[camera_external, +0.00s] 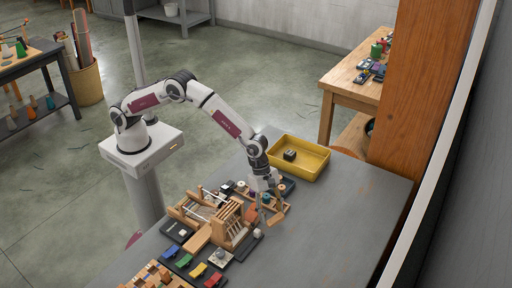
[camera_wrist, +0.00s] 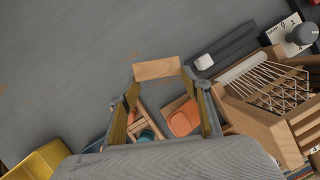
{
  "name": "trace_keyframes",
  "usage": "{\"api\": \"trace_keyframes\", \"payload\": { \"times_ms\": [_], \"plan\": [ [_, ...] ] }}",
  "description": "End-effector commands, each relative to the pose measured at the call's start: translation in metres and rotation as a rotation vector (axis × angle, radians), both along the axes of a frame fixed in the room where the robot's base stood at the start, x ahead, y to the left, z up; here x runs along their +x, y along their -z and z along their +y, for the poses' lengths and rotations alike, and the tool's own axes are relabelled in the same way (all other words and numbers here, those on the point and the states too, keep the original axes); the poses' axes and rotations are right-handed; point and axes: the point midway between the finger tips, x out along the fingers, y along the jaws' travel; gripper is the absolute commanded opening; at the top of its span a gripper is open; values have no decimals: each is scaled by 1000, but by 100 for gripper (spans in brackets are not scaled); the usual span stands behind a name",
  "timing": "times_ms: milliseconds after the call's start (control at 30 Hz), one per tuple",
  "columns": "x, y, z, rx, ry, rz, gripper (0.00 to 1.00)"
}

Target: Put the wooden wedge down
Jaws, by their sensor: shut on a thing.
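The wooden wedge (camera_wrist: 157,69), a pale wooden block, spans the gap between my fingertips in the wrist view. My gripper (camera_wrist: 160,85) is shut on it. In the outside view my gripper (camera_external: 268,207) points down over the grey table, and the wooden wedge (camera_external: 279,214) shows as a tan piece at the fingertips. I cannot tell whether the wedge touches the table top.
A wooden loom frame (camera_external: 229,224) stands close left of my gripper. A yellow bin (camera_external: 315,171) with a dark block inside stands behind. A wooden tray with an orange skein (camera_wrist: 184,120) lies beneath my fingers. The grey table (camera_external: 340,225) is bare to the right.

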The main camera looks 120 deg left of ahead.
Motion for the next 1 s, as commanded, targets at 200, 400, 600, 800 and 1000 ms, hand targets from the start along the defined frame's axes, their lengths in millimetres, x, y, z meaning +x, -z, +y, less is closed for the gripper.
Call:
{"api": "trace_keyframes", "payload": {
  "times_ms": [200, 400, 600, 800, 1000],
  "plan": [
    [0, 5, 0, 0, 0, -1, 33],
    [0, 6, 0, 0, 0, -1, 33],
    [0, 19, 0, 0, 0, 1, 33],
    [0, 38, 0, 1, 0, 0, 33],
    [0, 43, 0, 0, 0, -1, 33]
  ]
}}
